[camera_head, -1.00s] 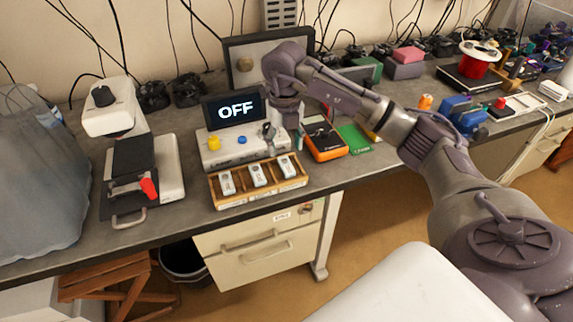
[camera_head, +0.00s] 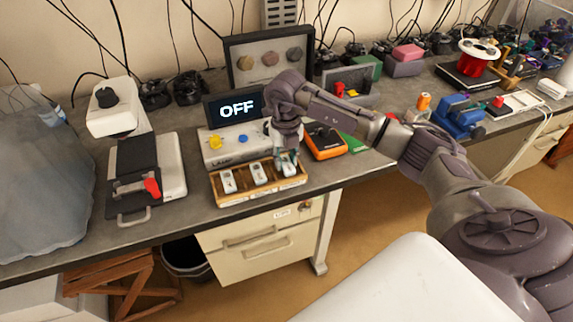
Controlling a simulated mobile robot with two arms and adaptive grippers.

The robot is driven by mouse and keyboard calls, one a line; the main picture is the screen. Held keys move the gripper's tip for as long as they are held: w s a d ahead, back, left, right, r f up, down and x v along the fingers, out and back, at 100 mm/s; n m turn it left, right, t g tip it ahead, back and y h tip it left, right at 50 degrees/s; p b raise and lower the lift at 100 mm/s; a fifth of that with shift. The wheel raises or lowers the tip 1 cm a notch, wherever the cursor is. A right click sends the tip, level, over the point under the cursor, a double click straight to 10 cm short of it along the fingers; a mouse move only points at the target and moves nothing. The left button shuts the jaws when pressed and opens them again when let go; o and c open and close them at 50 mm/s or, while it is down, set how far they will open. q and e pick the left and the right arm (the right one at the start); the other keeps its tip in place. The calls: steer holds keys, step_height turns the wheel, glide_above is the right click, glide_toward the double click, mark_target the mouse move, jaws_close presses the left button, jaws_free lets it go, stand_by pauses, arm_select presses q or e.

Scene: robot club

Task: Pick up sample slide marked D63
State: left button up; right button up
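A wooden tray (camera_head: 240,196) holds white slide-like pieces in a row: a left one (camera_head: 228,181), a middle one (camera_head: 259,174) and a right one, mostly hidden. Their markings are too small to read, so I cannot tell which is D63. My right gripper (camera_head: 287,164) points down at the right piece, its fingers at or around it. Whether the fingers are open or closed on it is not clear. My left gripper is not in view.
Behind the tray stands a white device with yellow and blue knobs (camera_head: 215,142) and a screen reading OFF (camera_head: 237,109). An orange meter (camera_head: 325,143) lies right of the gripper. A black-and-white device (camera_head: 145,175) stands left. The bench's front edge is close.

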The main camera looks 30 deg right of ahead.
jaws_close()
steer(key=shift+r, duration=0.15)
